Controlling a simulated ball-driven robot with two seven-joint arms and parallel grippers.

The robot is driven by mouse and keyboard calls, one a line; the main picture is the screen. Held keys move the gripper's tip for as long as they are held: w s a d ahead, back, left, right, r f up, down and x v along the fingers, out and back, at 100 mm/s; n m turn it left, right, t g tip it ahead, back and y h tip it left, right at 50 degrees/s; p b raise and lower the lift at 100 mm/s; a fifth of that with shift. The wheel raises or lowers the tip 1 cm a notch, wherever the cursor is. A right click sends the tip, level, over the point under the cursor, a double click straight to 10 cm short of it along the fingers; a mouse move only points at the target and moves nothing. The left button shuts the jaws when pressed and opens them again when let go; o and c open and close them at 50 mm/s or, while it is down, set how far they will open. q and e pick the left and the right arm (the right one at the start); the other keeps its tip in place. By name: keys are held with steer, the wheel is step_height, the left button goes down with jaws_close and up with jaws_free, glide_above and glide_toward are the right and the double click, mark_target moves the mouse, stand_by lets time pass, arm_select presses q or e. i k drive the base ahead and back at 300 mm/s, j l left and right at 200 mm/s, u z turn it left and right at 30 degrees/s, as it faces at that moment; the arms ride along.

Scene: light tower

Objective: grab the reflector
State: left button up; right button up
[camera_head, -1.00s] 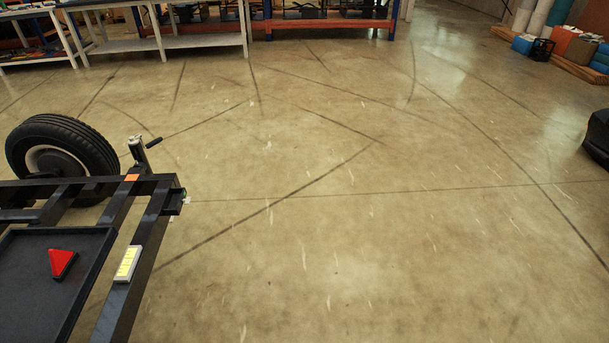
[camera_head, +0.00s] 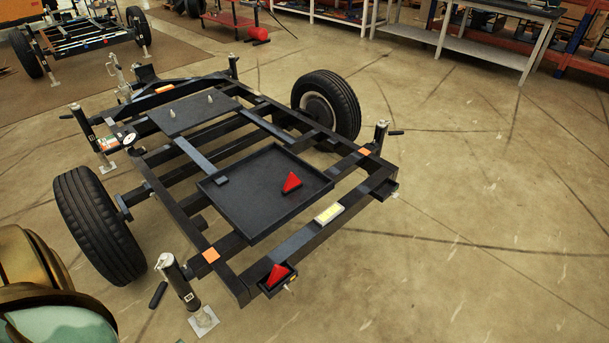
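A red triangular reflector (camera_head: 291,183) lies in a shallow dark tray (camera_head: 240,222) on a black trailer frame (camera_head: 312,239). A second red triangular reflector (camera_head: 278,273) sits in a dark holder at the frame's near end corner. Neither of my grippers shows in the head view. Both reflectors are clear of any gripper in view.
The trailer has wheels at left (camera_head: 95,226) and right (camera_head: 327,104), and jack stands at its corners, one (camera_head: 183,287) near me. A yellow-and-white block (camera_head: 329,213) sits on the end beam. Rounded brass-and-green objects (camera_head: 48,290) fill the lower left. Floor at right is clear.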

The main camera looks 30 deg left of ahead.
mark_target(292, 183)
steer(key=i+u, duration=0.15)
steer(key=u, duration=0.2)
steer(key=i+u, duration=0.15)
steer(key=u, duration=0.25)
steer(key=i+l+u, duration=0.1)
steer(key=u, duration=0.25)
steer(key=i+l, duration=0.05)
